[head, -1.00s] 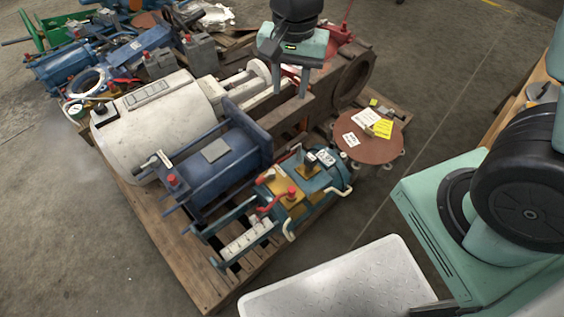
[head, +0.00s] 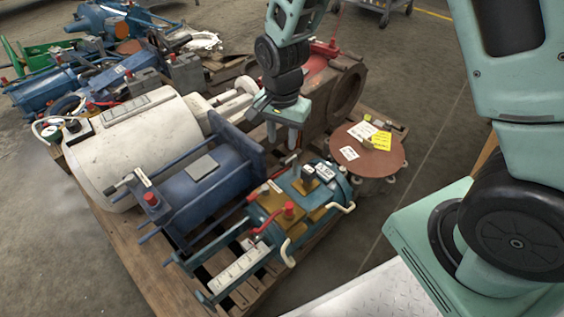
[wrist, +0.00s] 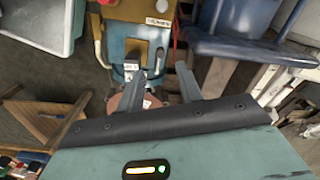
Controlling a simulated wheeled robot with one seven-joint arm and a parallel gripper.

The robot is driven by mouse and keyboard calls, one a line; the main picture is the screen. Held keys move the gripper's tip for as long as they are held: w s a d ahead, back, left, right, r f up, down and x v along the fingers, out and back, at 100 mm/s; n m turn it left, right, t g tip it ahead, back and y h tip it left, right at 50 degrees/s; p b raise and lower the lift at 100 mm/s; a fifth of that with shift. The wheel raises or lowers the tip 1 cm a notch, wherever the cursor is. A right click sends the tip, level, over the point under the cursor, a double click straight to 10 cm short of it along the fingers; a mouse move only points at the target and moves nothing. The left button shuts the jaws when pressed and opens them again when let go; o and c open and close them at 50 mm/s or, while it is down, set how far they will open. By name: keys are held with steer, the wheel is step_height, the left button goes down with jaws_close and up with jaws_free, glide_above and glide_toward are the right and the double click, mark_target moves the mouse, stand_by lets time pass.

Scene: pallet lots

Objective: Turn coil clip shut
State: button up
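A teal machine (head: 328,192) with ochre plates, a red knob (head: 288,209), a red lever (head: 262,224) and cream curved handles (head: 288,253) lies on the pallet. It also shows at the top of the wrist view (wrist: 133,48). I cannot tell for certain which part is the coil clip. My gripper (head: 282,144) hangs just behind the teal machine, fingers pointing down. In the wrist view my gripper (wrist: 160,70) has its two fingers spread apart with nothing held between them. A small grey block with a white label (wrist: 130,70) shows near the left fingertip.
A blue framed machine (head: 205,180) and a white cylinder (head: 150,135) lie left of the teal machine on the wooden pallet (head: 150,275). A rusty flanged housing (head: 345,92) stands behind my gripper. A round brown plate with tags (head: 375,160) is at right.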

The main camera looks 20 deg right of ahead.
mark_target(282, 160)
step_height(282, 160, down, 7)
steer(key=b, duration=0.2)
steer(key=shift+f+b, duration=0.2)
steer(key=shift+b, duration=0.15)
jaws_close()
